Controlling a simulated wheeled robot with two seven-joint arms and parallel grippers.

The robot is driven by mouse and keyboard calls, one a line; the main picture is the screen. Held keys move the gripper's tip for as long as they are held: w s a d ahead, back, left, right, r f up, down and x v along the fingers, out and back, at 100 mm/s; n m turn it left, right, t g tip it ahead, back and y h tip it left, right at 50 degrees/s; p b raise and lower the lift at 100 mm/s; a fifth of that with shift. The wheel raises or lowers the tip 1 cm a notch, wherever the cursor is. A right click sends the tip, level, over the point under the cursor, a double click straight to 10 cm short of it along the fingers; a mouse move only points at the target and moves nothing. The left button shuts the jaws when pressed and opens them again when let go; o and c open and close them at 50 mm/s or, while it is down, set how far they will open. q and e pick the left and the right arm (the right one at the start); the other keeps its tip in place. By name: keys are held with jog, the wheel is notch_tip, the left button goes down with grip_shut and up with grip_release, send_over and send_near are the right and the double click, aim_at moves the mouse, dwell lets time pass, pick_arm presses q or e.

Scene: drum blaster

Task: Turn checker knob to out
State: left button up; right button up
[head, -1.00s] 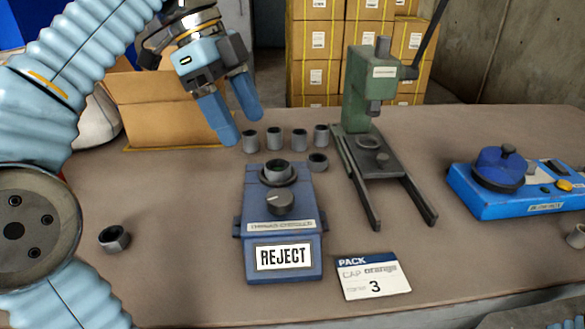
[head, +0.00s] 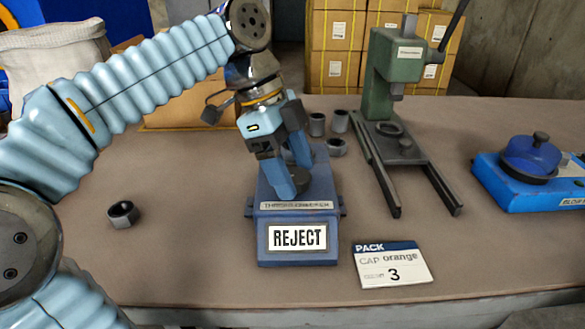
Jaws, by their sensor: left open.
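The blue checker (head: 331,208) stands on the table with a white sign reading REJECT (head: 298,237) on its front. Its dark round knob (head: 319,181) shows partly to the right of my left gripper's near finger. My left gripper (head: 292,170) is open and points down over the checker, with its blue fingers at the knob. I cannot tell whether they touch it. The gripper hides much of the knob, its pointer and the ring socket behind it. My right gripper is out of view.
Dark metal rings (head: 338,122) stand behind the checker, and one lies alone at left (head: 123,214). A green press (head: 394,75) stands behind right, a blue device (head: 533,165) further right. A PACK card (head: 393,264) lies at front right. Front left is mostly clear.

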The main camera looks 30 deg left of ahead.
pick_arm(q)
jog(key=shift+c, duration=0.4)
jog(key=c, duration=0.9)
jog(key=shift+c, duration=0.2)
jog(key=n+t, duration=0.1)
jog(key=n, duration=0.2)
jog(key=shift+s, duration=0.1)
jog(key=n+t+y, duration=0.1)
jog(key=n, duration=0.2)
jog(key=shift+s+d+n+b, duration=0.1)
jog(key=shift+n+b, duration=0.25)
jog(key=shift+n, duration=0.05)
jog(key=n+t+y, duration=0.1)
jog(key=n, duration=0.2)
jog(key=shift+d+n+t+y+p, duration=0.15)
jog(key=shift+n+t+y+p, duration=0.4)
jog(key=shift+n, duration=1.25)
jog(key=shift+g+y, duration=0.25)
jog(key=shift+g, duration=0.1)
